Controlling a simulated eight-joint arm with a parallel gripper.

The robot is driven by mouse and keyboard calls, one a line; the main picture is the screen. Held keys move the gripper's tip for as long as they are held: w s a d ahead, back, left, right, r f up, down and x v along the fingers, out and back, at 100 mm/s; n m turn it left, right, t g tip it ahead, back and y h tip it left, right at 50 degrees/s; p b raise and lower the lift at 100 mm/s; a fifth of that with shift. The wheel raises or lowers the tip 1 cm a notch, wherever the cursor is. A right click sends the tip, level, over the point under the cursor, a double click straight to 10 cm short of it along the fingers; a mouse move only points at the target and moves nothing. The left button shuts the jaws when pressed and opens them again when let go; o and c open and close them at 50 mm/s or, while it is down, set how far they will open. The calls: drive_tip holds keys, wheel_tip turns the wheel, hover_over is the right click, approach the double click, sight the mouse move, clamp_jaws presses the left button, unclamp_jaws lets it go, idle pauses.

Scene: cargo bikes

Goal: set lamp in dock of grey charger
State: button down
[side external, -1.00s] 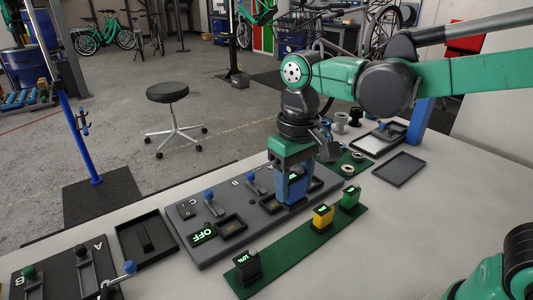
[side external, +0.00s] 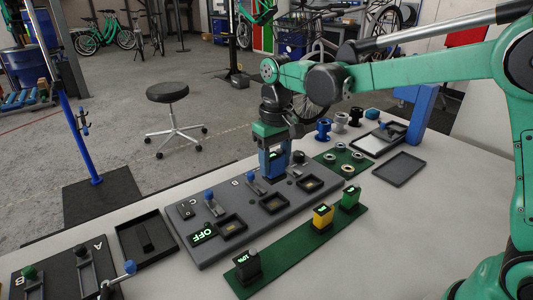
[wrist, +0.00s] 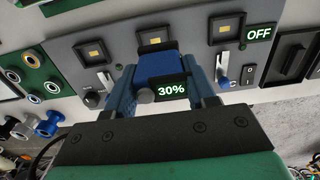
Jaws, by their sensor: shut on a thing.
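My gripper (side external: 273,165) is shut on a blue lamp (wrist: 155,66) with a dark face that reads 30%. In the side view it is upright at the dark grey charger (side external: 215,255); I cannot tell whether it touches the panel. The charger has square docks with gold contacts: a left dock (wrist: 92,50), a middle dock (wrist: 152,38) and a right dock (wrist: 225,28) in the wrist view. The lamp's top edge is just below the middle dock there. No dock in view holds a lamp. A display (wrist: 258,34) reads OFF.
Black (side external: 248,265), yellow (side external: 322,216) and green (side external: 350,196) lamps stand on a green strip (side external: 295,252) in front. Blue-knobbed levers (side external: 210,197) rise from the charger. Rings and spools are at the back right. An empty dark tray (side external: 400,168) lies on the right.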

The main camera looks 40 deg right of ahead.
sight(275, 167)
drive_tip(key=f, duration=0.1)
drive_tip(key=w+d+f, duration=0.1)
drive_tip(key=f, duration=0.1)
drive_tip(key=shift+f, duration=1.8)
drive_tip(key=shift+f, duration=0.85)
drive_tip(key=shift+c, duration=1.1)
unclamp_jaws()
drive_tip(key=shift+r, duration=0.1)
